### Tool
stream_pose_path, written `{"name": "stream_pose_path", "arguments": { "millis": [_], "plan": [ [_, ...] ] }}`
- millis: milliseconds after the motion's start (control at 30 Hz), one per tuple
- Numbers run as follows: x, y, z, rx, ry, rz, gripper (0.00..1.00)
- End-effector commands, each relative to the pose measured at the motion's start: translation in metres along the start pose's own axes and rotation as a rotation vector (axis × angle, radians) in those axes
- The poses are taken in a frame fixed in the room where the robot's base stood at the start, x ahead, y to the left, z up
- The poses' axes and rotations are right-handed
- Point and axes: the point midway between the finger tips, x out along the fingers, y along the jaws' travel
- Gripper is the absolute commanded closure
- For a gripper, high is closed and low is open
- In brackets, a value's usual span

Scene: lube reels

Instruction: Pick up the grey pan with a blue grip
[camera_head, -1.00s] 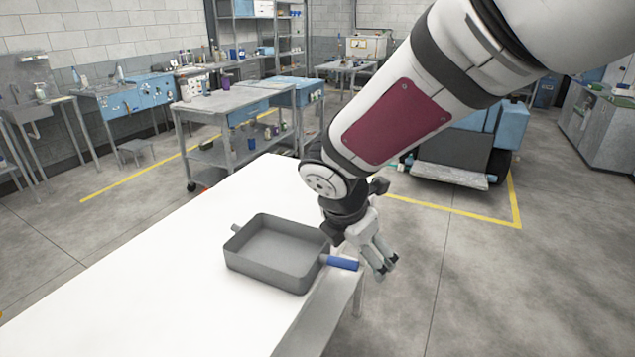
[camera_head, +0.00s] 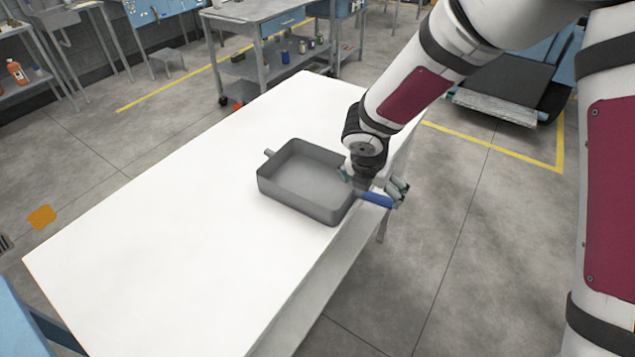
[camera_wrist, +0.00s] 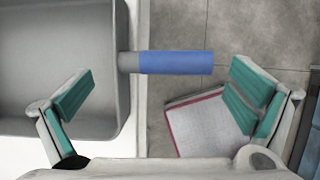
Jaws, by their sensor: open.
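The grey pan (camera_head: 300,182) is rectangular and deep, and sits upright and empty on the white table near its right edge. Its blue grip (camera_head: 377,200) sticks out past that edge. A short grey stub (camera_head: 270,153) is on the opposite side. My gripper (camera_head: 372,182) is over the pan's grip side, pointing down, with its fingers spread. In the wrist view, the open gripper (camera_wrist: 160,85) has its left finger over the pan's inside (camera_wrist: 55,60) and its right finger past the grip's outer end. The blue grip (camera_wrist: 176,62) lies across the gap, slightly toward the top of the picture.
The white table (camera_head: 180,215) is otherwise bare, with free room left of the pan. A grey workbench (camera_head: 262,22) stands behind it. A dark, low cart (camera_head: 510,85) stands on the floor at the back right. Open floor (camera_head: 460,230) lies right of the table.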

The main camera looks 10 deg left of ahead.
Motion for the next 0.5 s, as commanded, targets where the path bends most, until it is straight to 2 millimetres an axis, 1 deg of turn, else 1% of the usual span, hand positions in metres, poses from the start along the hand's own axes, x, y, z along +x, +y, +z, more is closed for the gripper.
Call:
{"name": "stream_pose_path", "arguments": {
  "millis": [133,400,500],
  "plan": [
    [0.009,0.0,-0.002,-0.001,0.001,-0.002,0.0],
    [0.043,0.001,-0.004,0.0,0.001,-0.002,0.0],
    [0.05,0.001,-0.004,0.001,0.0,0.0,0.0]
  ]
}}
